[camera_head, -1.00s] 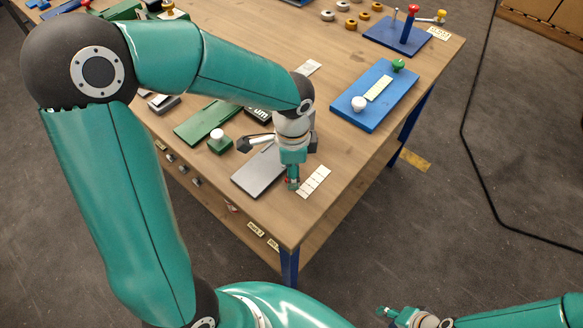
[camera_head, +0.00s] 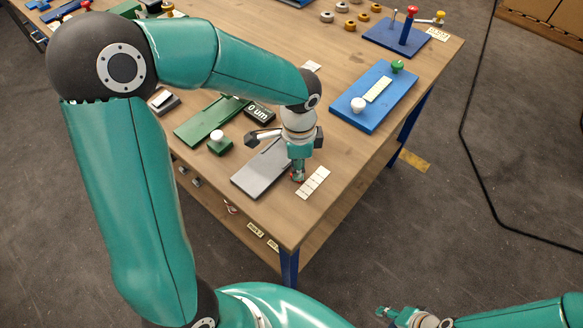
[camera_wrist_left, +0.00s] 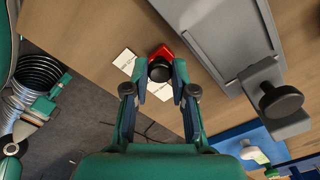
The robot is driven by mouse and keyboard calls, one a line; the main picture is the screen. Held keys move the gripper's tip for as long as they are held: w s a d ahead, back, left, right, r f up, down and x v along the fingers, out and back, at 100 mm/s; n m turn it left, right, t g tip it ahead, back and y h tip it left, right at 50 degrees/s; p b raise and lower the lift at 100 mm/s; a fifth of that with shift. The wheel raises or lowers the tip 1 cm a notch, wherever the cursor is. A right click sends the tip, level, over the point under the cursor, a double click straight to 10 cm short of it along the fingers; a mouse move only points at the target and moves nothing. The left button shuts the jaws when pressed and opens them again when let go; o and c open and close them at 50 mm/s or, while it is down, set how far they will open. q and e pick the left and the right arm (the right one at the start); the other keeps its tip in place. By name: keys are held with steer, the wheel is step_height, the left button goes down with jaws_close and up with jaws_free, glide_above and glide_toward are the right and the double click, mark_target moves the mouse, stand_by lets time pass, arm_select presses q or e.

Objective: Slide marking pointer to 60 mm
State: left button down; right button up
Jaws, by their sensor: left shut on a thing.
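The marking pointer, a small red block with a dark round knob (camera_wrist_left: 158,70), sits between the fingertips of my left gripper in the left wrist view. My left gripper (camera_head: 298,177) is shut on it and points down at the table, between the grey plate and the white marked strip. The strip (camera_head: 314,183) lies on the table just right of the gripper in the head view. In the wrist view parts of the strip (camera_wrist_left: 127,61) show beside the pointer; its markings are too small to read. My right gripper (camera_head: 388,313) hangs at the lower right, off the table, too small to judge.
The grey plate (camera_head: 258,172) lies left of the gripper. A grey clamp with a black knob (camera_wrist_left: 280,99) is at its edge in the wrist view. A green fixture (camera_head: 205,122), a dark display (camera_head: 260,113) and a blue board (camera_head: 345,113) stand farther back.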

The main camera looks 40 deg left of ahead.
arm_select(q)
steer(key=shift+w, duration=1.05)
steer(key=c, duration=0.9)
jaws_free()
steer(key=shift+c, duration=0.2)
step_height(320, 180, up, 12)
